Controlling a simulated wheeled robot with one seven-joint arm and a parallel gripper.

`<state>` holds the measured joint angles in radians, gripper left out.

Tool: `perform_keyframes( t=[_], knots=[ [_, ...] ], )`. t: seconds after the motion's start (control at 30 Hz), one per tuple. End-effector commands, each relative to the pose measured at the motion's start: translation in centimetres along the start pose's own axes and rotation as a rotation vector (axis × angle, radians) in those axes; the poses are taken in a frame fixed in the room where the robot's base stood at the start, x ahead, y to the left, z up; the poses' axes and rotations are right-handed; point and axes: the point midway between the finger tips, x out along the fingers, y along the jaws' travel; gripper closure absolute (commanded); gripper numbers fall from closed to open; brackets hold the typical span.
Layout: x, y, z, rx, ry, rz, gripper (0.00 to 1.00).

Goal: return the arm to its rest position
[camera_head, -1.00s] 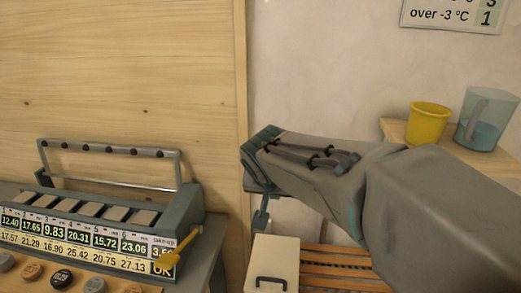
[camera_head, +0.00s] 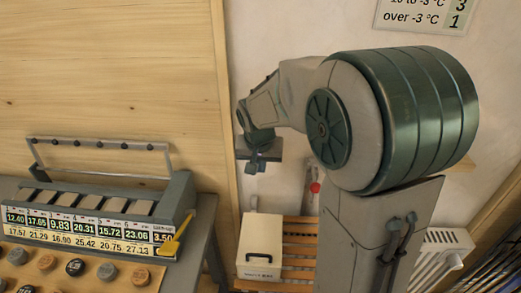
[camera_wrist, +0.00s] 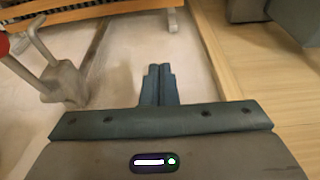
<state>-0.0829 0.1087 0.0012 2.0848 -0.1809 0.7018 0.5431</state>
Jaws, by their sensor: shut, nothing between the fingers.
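My gripper (camera_head: 256,164) hangs at the end of my bent arm, in front of the pale wall and right of the wooden panel. In the wrist view my gripper (camera_wrist: 158,82) has its two fingers together, with nothing between them. It points at open space above the floor and touches nothing. My large arm joint fills the right middle of the head view and hides part of the wall and the slatted bench behind it.
A grey unit (camera_head: 90,215) with number displays and a yellow lever (camera_head: 176,236) stands at left, several round pucks before it. A white box (camera_head: 260,243) sits on a slatted wooden bench (camera_head: 299,233). A white radiator (camera_head: 446,240) is at right.

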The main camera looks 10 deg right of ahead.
Motion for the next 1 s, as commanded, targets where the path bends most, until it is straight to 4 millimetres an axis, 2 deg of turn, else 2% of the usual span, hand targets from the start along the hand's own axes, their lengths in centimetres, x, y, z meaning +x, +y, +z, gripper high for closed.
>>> perform_keyframes(
  t=[0.2, 0.57, 0.67, 0.77, 1.0],
  knots=[
    [0.1, 0.2, -0.8, 0.000, -0.071, 0.001, 1.00],
    [0.3, 0.3, -0.7, -0.003, -0.098, -0.003, 1.00],
    [-0.9, 0.8, 0.0, -0.019, -0.091, -0.008, 1.00],
    [-3.0, 1.7, 1.4, -0.051, -0.080, -0.018, 1.00],
    [-8.3, 4.5, 7.0, -0.158, -0.050, -0.050, 1.00]
  ],
)
